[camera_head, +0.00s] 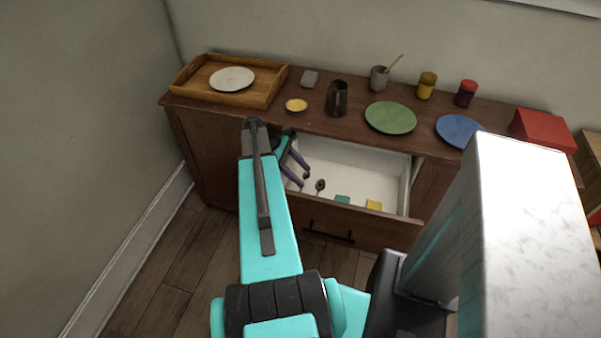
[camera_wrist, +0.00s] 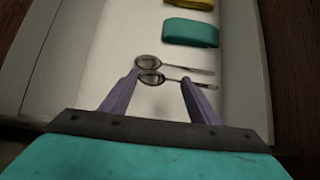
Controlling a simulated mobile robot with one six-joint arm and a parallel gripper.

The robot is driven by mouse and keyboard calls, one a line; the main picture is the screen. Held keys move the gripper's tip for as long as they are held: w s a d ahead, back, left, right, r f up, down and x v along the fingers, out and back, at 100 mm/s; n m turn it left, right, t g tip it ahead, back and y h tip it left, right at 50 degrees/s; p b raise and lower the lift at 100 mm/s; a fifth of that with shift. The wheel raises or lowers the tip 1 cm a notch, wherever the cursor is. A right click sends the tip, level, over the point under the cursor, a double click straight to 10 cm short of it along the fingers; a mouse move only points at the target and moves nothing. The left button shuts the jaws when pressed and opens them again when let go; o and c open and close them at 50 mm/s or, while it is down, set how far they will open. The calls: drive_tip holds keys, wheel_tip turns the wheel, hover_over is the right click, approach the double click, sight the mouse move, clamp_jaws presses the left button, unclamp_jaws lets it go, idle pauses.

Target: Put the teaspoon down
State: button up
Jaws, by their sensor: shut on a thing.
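Two metal spoons show close together in the wrist view. One teaspoon (camera_wrist: 151,77) spans my gripper's fingertips (camera_wrist: 160,78), its bowl at the left finger and its handle running past the right one. The other spoon (camera_wrist: 148,62) is just beyond it, over the pale drawer floor. My gripper (camera_head: 304,180) is shut on the nearer spoon, low inside the open drawer (camera_head: 345,219). The head view shows one dark spoon (camera_head: 320,185) beside the fingers; I cannot tell which it is. The gap between the held spoon and the drawer floor is unclear.
A teal block (camera_wrist: 190,33) and a yellow block (camera_wrist: 188,3) lie farther along the drawer. On the cabinet top stand a wooden tray (camera_head: 215,96), a dark mug (camera_head: 337,98), a green plate (camera_head: 390,118) and a blue plate (camera_head: 460,131). Drawer floor around the blocks is clear.

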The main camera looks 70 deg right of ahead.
drive_tip(key=shift+a+f, duration=0.1)
drive_tip(key=shift+f, duration=0.6)
drive_tip(key=o, duration=1.1)
drive_tip(key=shift+f, duration=0.1)
drive_tip(key=shift+w+r, duration=0.1)
drive_tip(key=shift+r, duration=0.55)
drive_tip(key=b+v, duration=0.2)
drive_tip(key=v, duration=1)
drive_tip(key=shift+r, duration=0.25)
